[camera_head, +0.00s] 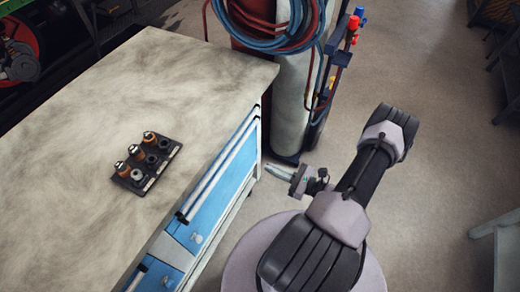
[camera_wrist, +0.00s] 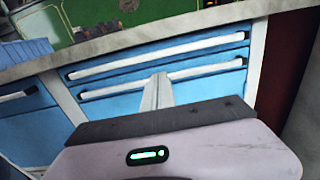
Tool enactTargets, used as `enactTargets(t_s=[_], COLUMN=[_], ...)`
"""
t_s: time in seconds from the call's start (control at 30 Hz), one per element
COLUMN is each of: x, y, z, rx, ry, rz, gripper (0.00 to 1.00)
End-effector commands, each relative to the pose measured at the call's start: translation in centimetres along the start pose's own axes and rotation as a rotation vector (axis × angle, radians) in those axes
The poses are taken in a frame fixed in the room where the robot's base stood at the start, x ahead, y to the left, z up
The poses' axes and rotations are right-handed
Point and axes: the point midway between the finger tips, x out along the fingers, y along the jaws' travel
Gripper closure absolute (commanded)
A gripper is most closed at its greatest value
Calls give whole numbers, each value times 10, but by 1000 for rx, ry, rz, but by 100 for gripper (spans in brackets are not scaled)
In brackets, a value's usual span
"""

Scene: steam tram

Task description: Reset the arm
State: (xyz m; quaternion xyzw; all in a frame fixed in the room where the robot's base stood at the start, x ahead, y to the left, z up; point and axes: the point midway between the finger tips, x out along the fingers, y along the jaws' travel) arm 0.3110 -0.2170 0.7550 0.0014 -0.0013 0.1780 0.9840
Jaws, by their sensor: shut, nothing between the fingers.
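My arm is folded at the right of the bench in the head view. My gripper (camera_head: 278,172) points left, toward the blue drawer front, beside and below the bench top. In the wrist view my gripper (camera_wrist: 160,82) shows as narrow fingers closed together, with blue drawers behind it. Nothing is held between the fingers. In the head view the fingertips appear close to the drawer cabinet's end, but I cannot tell the exact gap.
The workbench (camera_head: 90,90) has blue drawers (camera_head: 222,180) with long handles. A black holder (camera_head: 147,183) with several small fittings lies on top. Gas cylinders (camera_head: 292,90) with coiled hoses (camera_head: 270,30) stand behind my gripper.

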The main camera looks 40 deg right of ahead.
Motion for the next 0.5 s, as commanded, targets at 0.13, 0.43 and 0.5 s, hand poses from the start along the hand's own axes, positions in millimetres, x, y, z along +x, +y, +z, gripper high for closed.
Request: enactTargets(t_s=[0.13,0.43,0.5], x=[4,84,88], y=[0,94,130], z=[8,182,217], rx=[-20,-540,-726], ry=[10,273,351], rz=[41,882,1060], gripper=[100,100,100])
